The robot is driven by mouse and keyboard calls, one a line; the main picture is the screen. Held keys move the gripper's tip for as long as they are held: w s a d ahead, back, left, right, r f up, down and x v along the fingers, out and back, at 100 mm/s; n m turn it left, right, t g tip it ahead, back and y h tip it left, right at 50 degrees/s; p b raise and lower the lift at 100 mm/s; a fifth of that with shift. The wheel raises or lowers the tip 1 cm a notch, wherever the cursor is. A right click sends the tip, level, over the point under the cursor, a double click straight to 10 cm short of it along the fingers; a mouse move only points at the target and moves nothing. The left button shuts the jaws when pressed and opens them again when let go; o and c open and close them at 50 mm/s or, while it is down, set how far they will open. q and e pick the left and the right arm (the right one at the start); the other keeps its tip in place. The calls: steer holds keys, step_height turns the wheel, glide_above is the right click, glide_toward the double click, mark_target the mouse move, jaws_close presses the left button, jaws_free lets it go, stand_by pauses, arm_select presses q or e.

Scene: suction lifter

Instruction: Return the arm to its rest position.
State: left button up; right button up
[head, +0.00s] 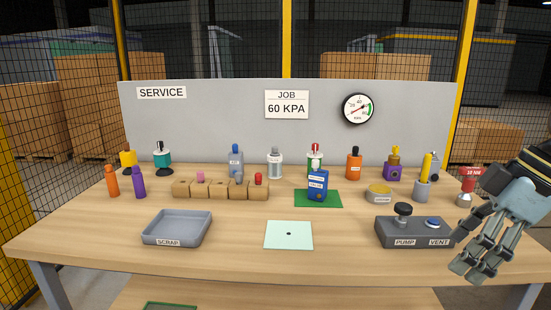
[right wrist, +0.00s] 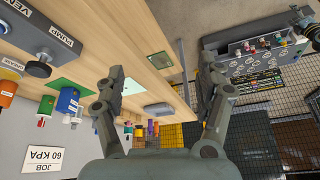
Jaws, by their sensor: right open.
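My right gripper (head: 474,268) hangs at the right end of the bench in the head view, beside the pump and vent box and partly past the table edge. Its fingers are spread and empty. In the right wrist view the open gripper (right wrist: 168,88) has nothing between its fingers. The bench (head: 345,263) is wooden and stands in front of a grey panel. The dark pump box (head: 388,236) has a black knob and a blue vent button; it also shows in the right wrist view (right wrist: 20,48). My left gripper is not in view.
A blue block (head: 318,186) stands on a green mat (head: 334,202). A grey scrap tray (head: 152,226) and a pale plate (head: 288,244) lie near the front. Several bottles and a wooden socket row (head: 221,195) line the back. A red-topped fitting (head: 466,186) stands close to my right gripper.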

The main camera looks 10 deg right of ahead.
steer(key=w+a+f+m+t+y+b, duration=0.1)
steer(key=a+f+m+t+y+b, duration=0.2)
steer(key=f, duration=0.7)
steer(key=w+a+f+m+t+y+b, duration=0.1)
steer(key=w+a+f+m+t+y, duration=0.25)
steer(key=f, duration=0.75)
steer(key=s+d+f+m+t+h, duration=0.1)
steer(key=s+d+f+m+h, duration=0.2)
steer(key=f, duration=0.6)
steer(key=s+f+m+t+h, duration=0.2)
steer(key=s+f+m+h, duration=0.25)
steer(key=f, duration=0.35)
steer(key=s+f+m+g+h+b, duration=0.1)
steer(key=s+f+g+h, duration=0.3)
steer(key=s+f, duration=0.9)
steer(key=s+a+f+n+g, duration=0.1)
steer(key=s+f+n+g, duration=0.1)
steer(key=s, duration=0.7)
steer(key=s+a+f+n+g, duration=0.1)
steer(key=s+f+n+g, duration=0.2)
steer(key=s+f+g, duration=0.2)
steer(key=s, duration=0.3)
steer(key=shift+s+a+f+n+y, duration=0.25)
steer(key=shift+s+f+n+y, duration=0.05)
steer(key=shift+s, duration=0.1)
